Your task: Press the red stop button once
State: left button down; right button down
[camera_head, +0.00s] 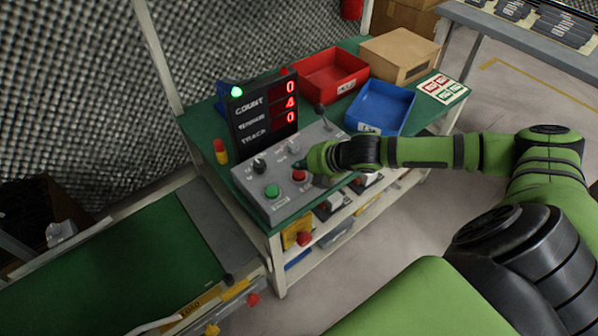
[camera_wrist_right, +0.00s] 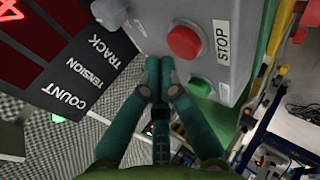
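The red stop button (camera_head: 299,176) sits on the sloped top of a grey control box (camera_head: 262,205), to the right of a green button (camera_head: 272,191). In the right wrist view the red button (camera_wrist_right: 185,42) is large, beside a white label reading STOP (camera_wrist_right: 221,42). My right gripper (camera_head: 300,164) is over the box, close to the red button. In the wrist view its fingertips (camera_wrist_right: 160,62) are together and empty, just short of the button; I cannot tell whether they touch the box. My left gripper is not in view.
A black display (camera_head: 262,110) stands behind the box, showing 0, 4, 0 and a lit green lamp. A lever (camera_head: 321,112) rises at the box's back. A red bin (camera_head: 330,75), a blue bin (camera_head: 380,106) and a cardboard box (camera_head: 399,55) stand on the green bench.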

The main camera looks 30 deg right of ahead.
aim_at(302, 175)
jog(key=shift+f, duration=0.1)
dwell(0.6)
jog(key=shift+f, duration=0.3)
jog(key=shift+f, duration=0.55)
dwell(0.5)
dwell(0.4)
jog(key=shift+r+p, duration=0.9)
jog(key=shift+p, duration=0.25)
notch_tip(302, 175, up, 5)
jog(key=p, duration=0.6)
jog(key=shift+r, duration=0.1)
